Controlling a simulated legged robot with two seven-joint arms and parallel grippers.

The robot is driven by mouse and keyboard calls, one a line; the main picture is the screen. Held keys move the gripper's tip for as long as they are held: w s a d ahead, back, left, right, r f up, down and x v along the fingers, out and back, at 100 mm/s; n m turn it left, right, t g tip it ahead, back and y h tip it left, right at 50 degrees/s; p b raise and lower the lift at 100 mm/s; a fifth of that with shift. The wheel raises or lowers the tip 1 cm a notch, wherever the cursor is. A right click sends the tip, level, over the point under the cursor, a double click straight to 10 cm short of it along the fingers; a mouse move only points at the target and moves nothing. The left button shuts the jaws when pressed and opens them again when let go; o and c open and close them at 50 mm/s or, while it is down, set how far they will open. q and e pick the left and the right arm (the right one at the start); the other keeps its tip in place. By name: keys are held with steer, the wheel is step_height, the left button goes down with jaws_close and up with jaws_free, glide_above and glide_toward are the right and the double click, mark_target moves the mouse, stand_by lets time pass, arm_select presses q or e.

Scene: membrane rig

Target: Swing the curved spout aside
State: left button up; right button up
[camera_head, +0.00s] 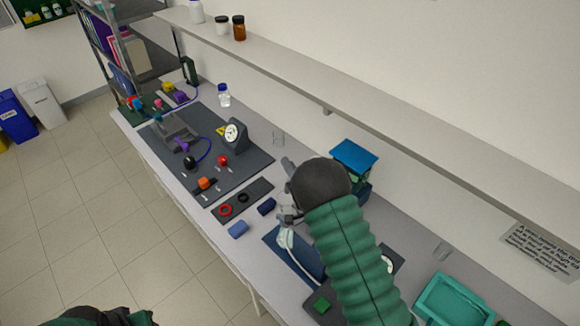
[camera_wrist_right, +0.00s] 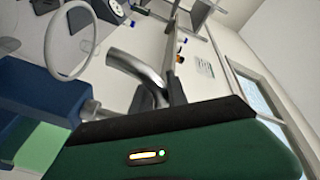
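My right gripper (camera_head: 287,214) is over the bench, left of a blue-lidded box, and its dark round wrist hides part of it. Small grey parts show at its left side, but whether its fingers are apart is unclear. In the right wrist view, a curved silver tube (camera_wrist_right: 133,67), which looks like the spout, bends down close beside dark gripper parts (camera_wrist_right: 172,88). I cannot tell whether they touch. In the head view, the spout cannot be made out clearly around the gripper. My left gripper is out of view; only a dark green arm part shows at the bottom left.
The blue-lidded box (camera_head: 354,153) stands close to the right of my wrist. A dark mat (camera_head: 256,158) holds a gauge (camera_head: 235,135) and small parts. A blue block (camera_head: 238,229) lies near the front edge. A teal tray (camera_head: 425,303) is at lower right. A shelf (camera_head: 330,88) runs above.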

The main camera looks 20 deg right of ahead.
jaws_close()
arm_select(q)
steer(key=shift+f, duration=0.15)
arm_select(e)
steer(key=shift+f, duration=0.1)
stand_by(0.9)
